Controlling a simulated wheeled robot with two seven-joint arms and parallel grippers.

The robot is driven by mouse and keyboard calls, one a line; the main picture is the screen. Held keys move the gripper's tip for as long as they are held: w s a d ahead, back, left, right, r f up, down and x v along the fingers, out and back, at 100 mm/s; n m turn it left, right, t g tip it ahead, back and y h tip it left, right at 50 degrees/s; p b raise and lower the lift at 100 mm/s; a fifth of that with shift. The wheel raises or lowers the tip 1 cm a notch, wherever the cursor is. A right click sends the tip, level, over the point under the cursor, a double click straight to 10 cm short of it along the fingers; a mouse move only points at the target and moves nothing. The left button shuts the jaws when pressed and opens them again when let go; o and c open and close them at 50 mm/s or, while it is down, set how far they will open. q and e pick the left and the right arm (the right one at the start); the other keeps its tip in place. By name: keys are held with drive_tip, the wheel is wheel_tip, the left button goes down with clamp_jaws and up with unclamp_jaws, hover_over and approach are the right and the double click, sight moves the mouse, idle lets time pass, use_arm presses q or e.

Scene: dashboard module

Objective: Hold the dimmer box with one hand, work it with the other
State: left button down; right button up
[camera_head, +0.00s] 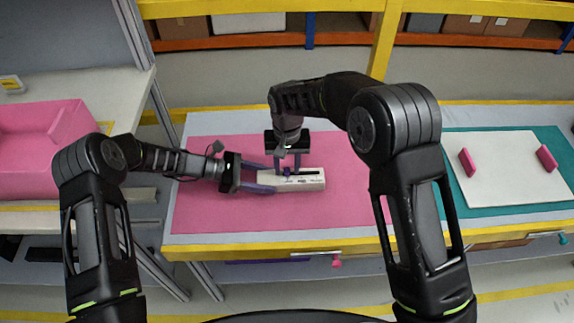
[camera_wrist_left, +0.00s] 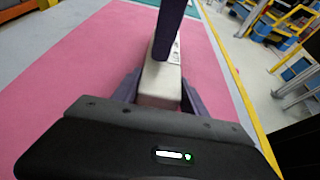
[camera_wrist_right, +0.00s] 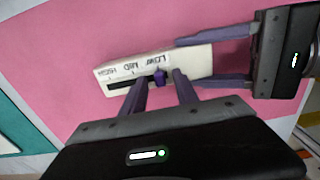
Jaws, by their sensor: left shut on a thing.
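The dimmer box (camera_head: 310,182) is a long whitish box lying on the pink mat (camera_head: 215,215). It also shows in the left wrist view (camera_wrist_left: 160,85). Its top has a dark slot marked HIGH, MED and LOW, with a purple slider knob (camera_wrist_right: 160,76) at the LOW end. My left gripper (camera_head: 264,181) is shut on the box's left end, one finger along each long side. My right gripper (camera_head: 287,171) points down over the box, open. Its fingertips (camera_wrist_right: 161,84) stand on either side of the knob, with gaps showing between them and the knob.
A pink bin (camera_head: 45,150) stands on a side table at the left. At the right, a white board (camera_head: 510,185) with two pink blocks lies on a teal mat (camera_head: 455,145). The pink mat around the box is clear.

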clamp_jaws()
idle(1.2)
